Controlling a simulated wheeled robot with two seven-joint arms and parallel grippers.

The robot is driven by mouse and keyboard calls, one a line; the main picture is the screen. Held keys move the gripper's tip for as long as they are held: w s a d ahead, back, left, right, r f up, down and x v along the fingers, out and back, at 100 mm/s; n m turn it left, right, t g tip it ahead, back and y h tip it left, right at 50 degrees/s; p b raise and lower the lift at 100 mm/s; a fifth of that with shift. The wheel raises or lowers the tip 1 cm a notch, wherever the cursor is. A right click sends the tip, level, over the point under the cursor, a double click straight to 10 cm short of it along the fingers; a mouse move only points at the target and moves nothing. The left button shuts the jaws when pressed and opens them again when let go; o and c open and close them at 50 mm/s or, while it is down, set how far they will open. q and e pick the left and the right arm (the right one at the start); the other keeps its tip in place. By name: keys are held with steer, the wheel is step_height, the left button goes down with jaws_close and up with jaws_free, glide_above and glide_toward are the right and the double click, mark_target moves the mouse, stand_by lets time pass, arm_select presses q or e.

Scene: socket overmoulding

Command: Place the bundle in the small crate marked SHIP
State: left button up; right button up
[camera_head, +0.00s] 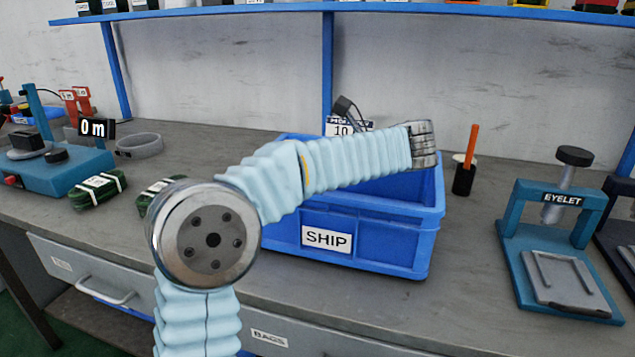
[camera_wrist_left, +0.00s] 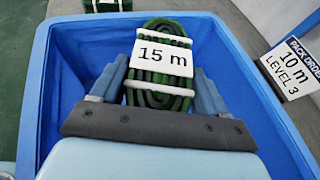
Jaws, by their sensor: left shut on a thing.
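The blue crate (camera_head: 395,240) marked SHIP stands on the bench, open at the top. My left arm reaches over it; its gripper is hidden in the head view. In the left wrist view my left gripper (camera_wrist_left: 160,82) is shut on a green coiled bundle (camera_wrist_left: 165,30) with white bands and a 15 m tag (camera_wrist_left: 161,53). The bundle is between the walls of the crate (camera_wrist_left: 72,70); I cannot tell whether it touches the floor. My right gripper is not in view.
A pack order card (camera_wrist_left: 290,70) reading 10 m, LEVEL 3 stands beside the crate. Two green bundles (camera_head: 98,190) (camera_head: 150,194) lie on the bench at left. An orange-handled tool in a black holder (camera_head: 463,180) and the EYELET press (camera_head: 560,235) stand at right.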

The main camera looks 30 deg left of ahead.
arm_select(q)
step_height(320, 180, down, 3)
steer(key=shift+r+b, duration=0.2)
steer(key=shift+b, duration=0.1)
steer(key=shift+f, duration=0.3)
steer(key=shift+f, duration=0.3)
steer(key=shift+f, duration=0.3)
steer(key=o, duration=1.4)
steer(key=shift+c, duration=0.2)
steer(key=shift+r, duration=0.4)
steer(key=p+v, duration=0.1)
steer(key=v, duration=1.1)
steer(key=shift+r, duration=0.15)
